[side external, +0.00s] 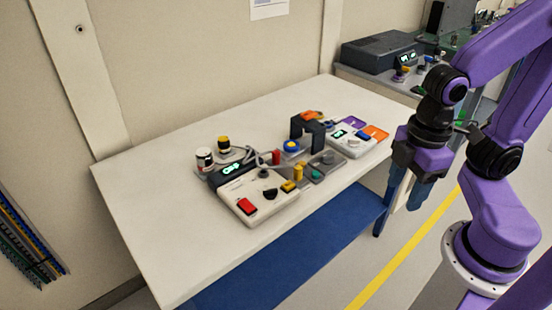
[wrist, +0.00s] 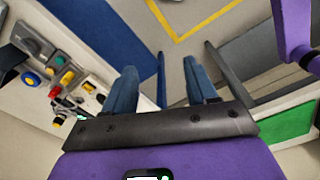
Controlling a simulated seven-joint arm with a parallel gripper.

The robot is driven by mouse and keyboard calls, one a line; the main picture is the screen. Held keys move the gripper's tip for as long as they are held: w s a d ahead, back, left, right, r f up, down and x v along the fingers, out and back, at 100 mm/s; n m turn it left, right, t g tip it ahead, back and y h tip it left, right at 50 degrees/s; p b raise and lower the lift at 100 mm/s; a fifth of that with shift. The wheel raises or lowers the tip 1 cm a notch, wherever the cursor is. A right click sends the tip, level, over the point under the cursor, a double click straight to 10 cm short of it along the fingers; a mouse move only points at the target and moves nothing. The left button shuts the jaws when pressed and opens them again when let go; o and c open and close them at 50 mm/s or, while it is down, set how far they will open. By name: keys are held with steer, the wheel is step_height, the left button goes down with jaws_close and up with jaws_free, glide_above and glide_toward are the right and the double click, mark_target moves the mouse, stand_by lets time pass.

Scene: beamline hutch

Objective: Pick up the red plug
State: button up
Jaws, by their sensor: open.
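A small upright red cylinder, which looks like the red plug (side external: 276,157), stands among the devices at the middle of the white table, behind a yellow cylinder (side external: 298,172). A small red piece, probably the same plug (wrist: 55,92), shows at the left of the wrist view. A flat red part (side external: 246,205) also sits on the white control box. My gripper (side external: 407,188) points down beyond the table's right end, well apart from the plug. In the wrist view its blue fingers (wrist: 160,82) are spread with nothing between them, over the floor.
The white control box (side external: 258,197) stands in front of the plug. A dark arch-shaped block (side external: 306,130) and a white device (side external: 350,140) stand to its right. The table's front left is bare. A second bench (side external: 400,85) stands behind at the right.

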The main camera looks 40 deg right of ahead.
steer(key=w+a+r+n, duration=0.15)
steer(key=w+a, duration=0.35)
steer(key=w, duration=0.6)
steer(key=n+h, duration=0.2)
steer(key=n, duration=0.2)
glide_above(276, 152)
steer(key=a, duration=0.2)
step_height(276, 152, down, 6)
steer(key=f, duration=0.5)
steer(key=d+f, duration=0.1)
steer(key=f, duration=0.5)
steer(key=d+f, duration=0.1)
steer(key=f, duration=0.4)
steer(key=shift+d+f, duration=0.1)
steer(key=shift+f, duration=0.05)
jaws_close()
